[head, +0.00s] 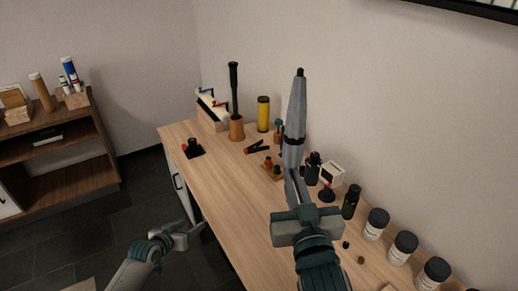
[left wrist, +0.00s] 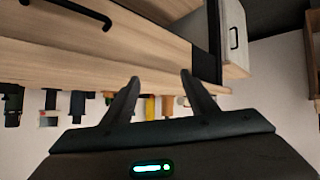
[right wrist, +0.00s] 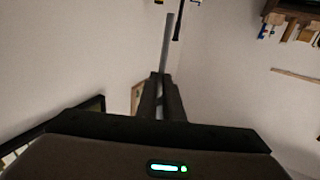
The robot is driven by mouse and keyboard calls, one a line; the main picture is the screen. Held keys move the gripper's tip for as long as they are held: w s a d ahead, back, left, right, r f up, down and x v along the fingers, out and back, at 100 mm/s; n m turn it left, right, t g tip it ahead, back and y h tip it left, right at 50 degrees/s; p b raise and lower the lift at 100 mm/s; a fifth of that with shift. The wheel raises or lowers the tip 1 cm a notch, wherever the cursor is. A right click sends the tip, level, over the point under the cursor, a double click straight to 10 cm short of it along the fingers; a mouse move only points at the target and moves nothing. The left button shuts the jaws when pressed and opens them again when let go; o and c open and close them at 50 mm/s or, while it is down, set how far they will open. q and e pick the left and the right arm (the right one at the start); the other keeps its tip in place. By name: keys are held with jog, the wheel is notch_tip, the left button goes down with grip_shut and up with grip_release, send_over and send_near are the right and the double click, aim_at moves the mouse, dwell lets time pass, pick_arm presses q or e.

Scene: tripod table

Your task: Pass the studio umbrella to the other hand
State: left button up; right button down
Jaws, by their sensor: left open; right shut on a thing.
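The studio umbrella (head: 295,110), folded and grey with a black tip and a dark band, stands nearly upright above the table's far right side. My right gripper (head: 292,178) is shut on its lower end, which the fingers partly hide. In the right wrist view the umbrella (right wrist: 167,45) extends away from the closed fingers (right wrist: 160,85). My left gripper (head: 196,232) is open and empty, low beside the table's left edge, well apart from the umbrella. Its spread fingers (left wrist: 160,82) show in the left wrist view with nothing between them.
The wooden table (head: 225,190) has a clear front left part. A black-handled item in an orange holder (head: 237,128), a yellow cylinder (head: 263,113) and a clamp (head: 254,147) stand or lie behind. Several labelled jars (head: 403,247) line the right edge. A shelf (head: 60,150) stands left.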

pick_arm(q)
jog(key=d+r+m+t+h, duration=0.15)
jog(key=d+r, duration=0.35)
jog(key=r, duration=0.5)
jog(key=d+r+m+h, duration=0.1)
jog(key=d+r+h, duration=0.3)
jog(key=r, duration=0.6)
jog(key=d+r+m+h, duration=0.1)
jog(key=d+r+m, duration=0.1)
jog(key=d+r, duration=0.6)
jog(key=m+g+h, duration=0.3)
jog(key=m+h, duration=0.3)
send_near(286, 141)
jog(key=x, duration=0.4)
jog(key=shift+s+r, duration=0.1)
jog(key=shift+s, duration=0.05)
jog(key=shift+d, duration=0.15)
jog(key=x, duration=1.2)
